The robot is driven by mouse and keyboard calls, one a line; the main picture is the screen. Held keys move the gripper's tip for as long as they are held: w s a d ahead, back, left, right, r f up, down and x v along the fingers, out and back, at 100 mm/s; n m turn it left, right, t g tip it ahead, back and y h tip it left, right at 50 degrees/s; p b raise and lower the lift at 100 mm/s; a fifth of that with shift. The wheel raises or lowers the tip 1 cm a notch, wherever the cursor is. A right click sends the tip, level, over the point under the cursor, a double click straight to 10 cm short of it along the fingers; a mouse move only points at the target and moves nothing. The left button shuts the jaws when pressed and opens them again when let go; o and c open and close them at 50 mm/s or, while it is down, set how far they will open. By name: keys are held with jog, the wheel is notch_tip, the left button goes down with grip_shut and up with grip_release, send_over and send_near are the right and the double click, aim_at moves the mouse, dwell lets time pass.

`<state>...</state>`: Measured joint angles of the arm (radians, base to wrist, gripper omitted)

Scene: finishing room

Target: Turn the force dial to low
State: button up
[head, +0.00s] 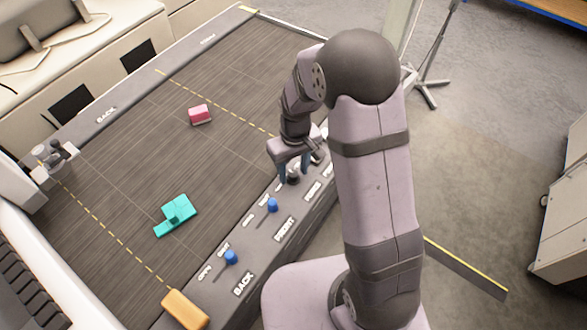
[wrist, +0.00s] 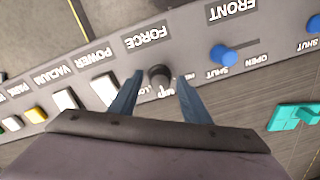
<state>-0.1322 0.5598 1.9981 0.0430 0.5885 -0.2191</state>
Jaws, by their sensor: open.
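The force dial (wrist: 160,76) is a dark round knob on the grey control strip, next to the printed word FORCE. In the wrist view it stands between the two blue fingers of my gripper (wrist: 161,80), with a gap showing on both sides. The fingers are open and do not visibly grip it. In the head view my gripper (head: 294,172) points down over the strip, with the dial (head: 293,179) between its fingertips. Small setting labels by the dial are partly hidden by the fingers and hard to read. I cannot tell which setting the dial points at.
Blue slider knobs (head: 272,205) (head: 231,257) sit along the strip to the lower left. Switches for power (wrist: 104,88) and vacuum (wrist: 65,100) are beside the dial.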

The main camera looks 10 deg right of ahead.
jog(key=c, duration=1)
jog(key=shift+c, duration=0.2)
jog(key=shift+m, duration=0.4)
jog(key=m, duration=1)
jog(key=shift+w+r+m, duration=0.1)
jog(key=shift+m, duration=0.3)
jog(key=o, duration=1)
jog(key=shift+o, duration=0.2)
